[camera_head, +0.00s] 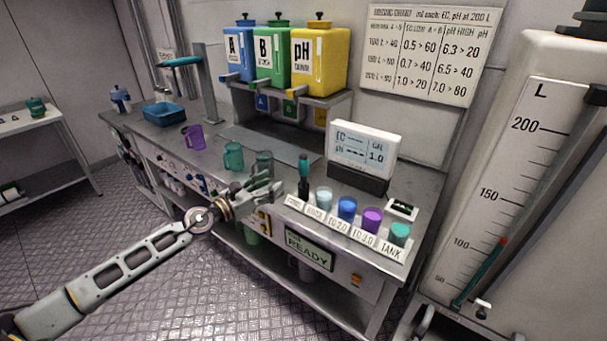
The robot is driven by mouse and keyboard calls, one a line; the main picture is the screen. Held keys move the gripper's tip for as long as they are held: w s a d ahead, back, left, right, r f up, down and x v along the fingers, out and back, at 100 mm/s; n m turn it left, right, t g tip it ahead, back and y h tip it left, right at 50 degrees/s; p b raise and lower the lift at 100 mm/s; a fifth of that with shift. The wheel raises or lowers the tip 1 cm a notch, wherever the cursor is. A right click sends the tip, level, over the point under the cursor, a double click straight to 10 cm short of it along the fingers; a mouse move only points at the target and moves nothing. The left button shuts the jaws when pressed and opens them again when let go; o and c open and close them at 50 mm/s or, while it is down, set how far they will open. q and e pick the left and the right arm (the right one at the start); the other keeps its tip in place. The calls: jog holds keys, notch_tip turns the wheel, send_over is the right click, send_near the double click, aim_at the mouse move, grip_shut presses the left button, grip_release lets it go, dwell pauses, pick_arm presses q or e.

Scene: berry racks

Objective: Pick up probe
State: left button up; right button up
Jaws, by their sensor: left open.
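The probe (304,178), dark with a teal upper part, stands upright at the left end of a row of cups on the bench's front edge. My left gripper (278,188) is just left of the probe, its fingers pointing towards it. It is open and looks empty, with a small gap between it and the probe. The probe's lower end is hard to make out. My right gripper is not in view.
Clear, blue, purple and teal cups (347,208) stand right of the probe behind labels. A meter display (362,150) stands behind them. Purple (193,137) and teal (233,156) jugs and a grey jug (264,163) stand left. A tank (510,180) is at right.

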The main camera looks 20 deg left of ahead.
aim_at(303, 178)
pick_arm(q)
jog(key=shift+w+d, duration=0.1)
jog(key=shift+w, duration=0.05)
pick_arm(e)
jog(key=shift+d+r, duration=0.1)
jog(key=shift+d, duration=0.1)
pick_arm(q)
jog(key=p+x, duration=0.3)
jog(key=x, duration=0.5)
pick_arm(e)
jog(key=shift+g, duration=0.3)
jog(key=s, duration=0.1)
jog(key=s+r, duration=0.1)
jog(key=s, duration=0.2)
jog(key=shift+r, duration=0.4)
pick_arm(q)
jog(key=shift+w, duration=0.1)
jog(key=shift+w+d, duration=0.1)
jog(key=shift+d, duration=0.05)
